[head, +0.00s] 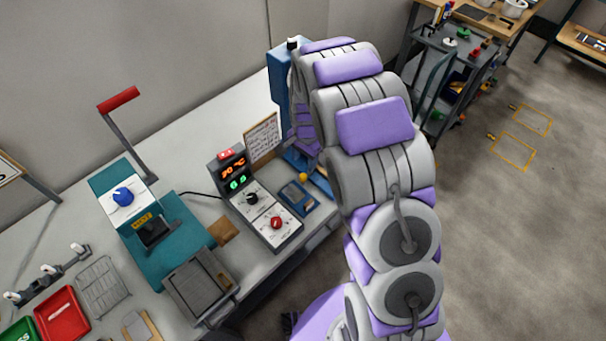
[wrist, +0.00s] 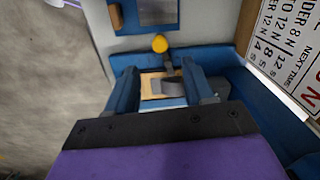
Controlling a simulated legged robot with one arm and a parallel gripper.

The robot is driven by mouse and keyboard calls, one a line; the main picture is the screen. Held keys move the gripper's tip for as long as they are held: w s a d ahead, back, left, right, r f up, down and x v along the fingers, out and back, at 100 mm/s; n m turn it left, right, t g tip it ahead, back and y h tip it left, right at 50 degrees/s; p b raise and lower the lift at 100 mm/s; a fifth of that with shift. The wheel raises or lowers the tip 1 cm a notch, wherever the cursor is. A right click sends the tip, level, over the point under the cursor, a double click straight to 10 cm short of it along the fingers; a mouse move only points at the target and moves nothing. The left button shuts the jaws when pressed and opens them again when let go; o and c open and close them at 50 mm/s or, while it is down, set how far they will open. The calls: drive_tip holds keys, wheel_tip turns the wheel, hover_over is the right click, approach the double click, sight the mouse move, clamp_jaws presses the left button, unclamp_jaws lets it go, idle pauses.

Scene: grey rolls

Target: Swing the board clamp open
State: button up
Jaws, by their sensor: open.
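The board clamp shows in the wrist view as a lever with a yellow ball knob (wrist: 160,43) on a short dark stem. A grey clamp piece (wrist: 172,86) lies below it over a small tan board (wrist: 150,86) on a blue fixture (wrist: 222,58). My gripper (wrist: 161,74) is open, one finger either side of the clamp stem and board, with the knob just beyond the fingertips. I cannot tell whether either finger touches anything. In the head view the yellow knob (head: 303,177) shows beside the blue fixture, and my arm hides most of the clamp and the gripper.
A control box (head: 256,203) with lit displays stands left of the fixture. A small sign (head: 262,138) stands behind it; a sign (wrist: 287,50) is close on the right in the wrist view. A teal press (head: 165,245) with a red handle (head: 118,99) is farther left.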

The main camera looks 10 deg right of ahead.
sight(303, 176)
drive_tip(key=f, duration=0.4)
drive_tip(key=f+b, duration=0.1)
drive_tip(key=f, duration=0.3)
drive_tip(key=shift+w+a+f, duration=0.15)
drive_tip(key=shift+w+f, duration=0.05)
drive_tip(key=shift+f, duration=0.2)
clamp_jaws()
